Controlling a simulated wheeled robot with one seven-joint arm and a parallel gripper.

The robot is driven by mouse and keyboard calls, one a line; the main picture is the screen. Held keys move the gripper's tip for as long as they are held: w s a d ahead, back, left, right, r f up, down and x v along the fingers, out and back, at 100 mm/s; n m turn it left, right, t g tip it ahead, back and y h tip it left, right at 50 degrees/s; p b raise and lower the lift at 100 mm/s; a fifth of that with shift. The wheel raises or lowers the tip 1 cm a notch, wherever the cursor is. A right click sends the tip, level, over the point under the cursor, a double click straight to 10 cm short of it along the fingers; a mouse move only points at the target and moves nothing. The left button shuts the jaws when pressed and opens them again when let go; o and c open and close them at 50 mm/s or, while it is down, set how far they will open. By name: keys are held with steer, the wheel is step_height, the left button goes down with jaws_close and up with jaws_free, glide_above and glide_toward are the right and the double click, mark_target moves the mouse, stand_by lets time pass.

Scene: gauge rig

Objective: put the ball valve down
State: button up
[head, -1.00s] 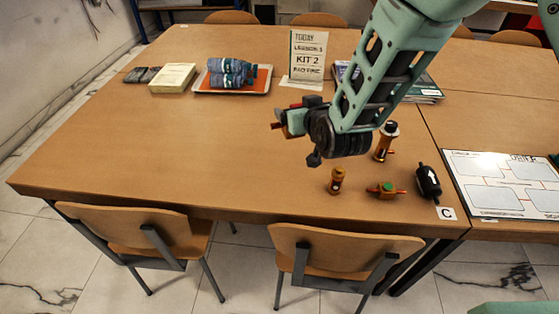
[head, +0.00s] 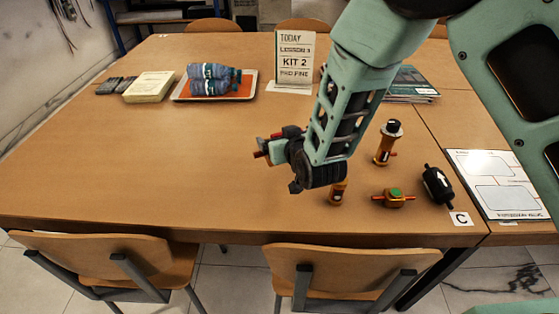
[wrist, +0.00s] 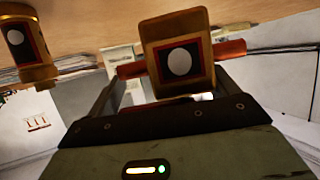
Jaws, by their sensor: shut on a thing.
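My gripper (head: 272,148) is shut on the ball valve (wrist: 178,55), a brass-coloured block with red ends and a white dot in a dark, red-edged square. The wrist view shows it between the two fingers. In the head view only the red end and a pale part of the held valve (head: 262,152) show beside the dark jaws. It appears to be above the table (head: 130,190), left of the group of parts; the gap beneath it cannot be judged.
A small brass fitting (head: 337,195) is partly hidden behind my gripper. A bottle tray (head: 250,93) is behind.

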steer(key=shift+f, duration=2.8)
steer(key=shift+f, duration=0.15)
steer(key=o, duration=1)
